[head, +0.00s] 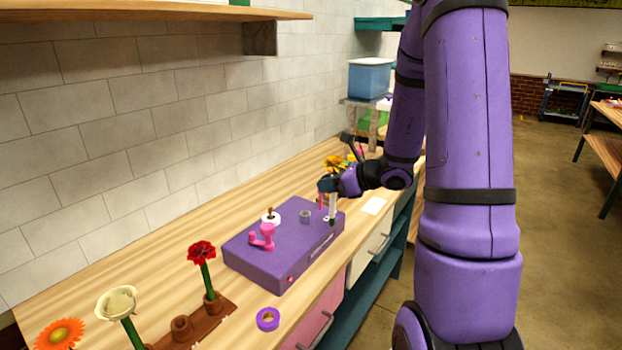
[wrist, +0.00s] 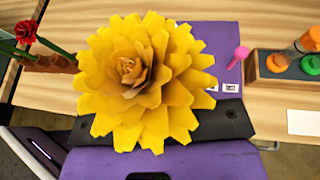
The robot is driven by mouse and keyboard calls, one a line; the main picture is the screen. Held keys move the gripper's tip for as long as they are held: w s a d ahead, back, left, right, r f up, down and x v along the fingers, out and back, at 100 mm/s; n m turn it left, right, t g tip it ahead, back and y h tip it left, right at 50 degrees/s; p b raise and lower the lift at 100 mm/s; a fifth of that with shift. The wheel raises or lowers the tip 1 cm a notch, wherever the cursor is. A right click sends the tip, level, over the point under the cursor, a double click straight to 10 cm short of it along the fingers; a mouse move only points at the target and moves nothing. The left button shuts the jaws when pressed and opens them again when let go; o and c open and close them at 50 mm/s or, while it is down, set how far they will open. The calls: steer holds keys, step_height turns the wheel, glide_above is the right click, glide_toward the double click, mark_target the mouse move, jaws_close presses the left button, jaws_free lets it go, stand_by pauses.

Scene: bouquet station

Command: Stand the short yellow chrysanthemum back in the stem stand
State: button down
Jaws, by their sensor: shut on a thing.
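The yellow chrysanthemum (wrist: 145,75) fills the middle of the wrist view, its bloom close to the camera and its stem hidden behind the petals. In the head view its bloom (head: 336,161) shows partly, behind and above my gripper (head: 328,188). My gripper is shut on the chrysanthemum, above the far right end of a purple box; the bloom hides the fingertips in the wrist view. The brown stem stand (head: 222,308) is at the near left on the bench, with an empty-looking socket (head: 181,326) beside the red flower (head: 203,254). The stand (wrist: 45,64) also shows in the wrist view.
The purple box (head: 250,262) lies between my gripper and the stand, with a pink object (head: 262,238) and small rings on top. A purple tape roll (head: 268,319) lies near the front edge. Cream (head: 116,303) and orange (head: 59,334) flowers stand at lower left.

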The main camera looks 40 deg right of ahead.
mark_target(340, 163)
steer(key=shift+s+d+r, duration=0.1)
steer(key=shift+s+r, duration=0.75)
steer(key=shift+r, duration=0.4)
steer(key=shift+s+d+r, duration=0.1)
steer(key=shift+s+r, duration=0.7)
steer(key=shift+r, duration=0.45)
steer(key=shift+s+d+r, duration=0.1)
steer(key=shift+s+r, duration=0.75)
steer(key=shift+r, duration=0.4)
steer(key=shift+w+f, duration=0.1)
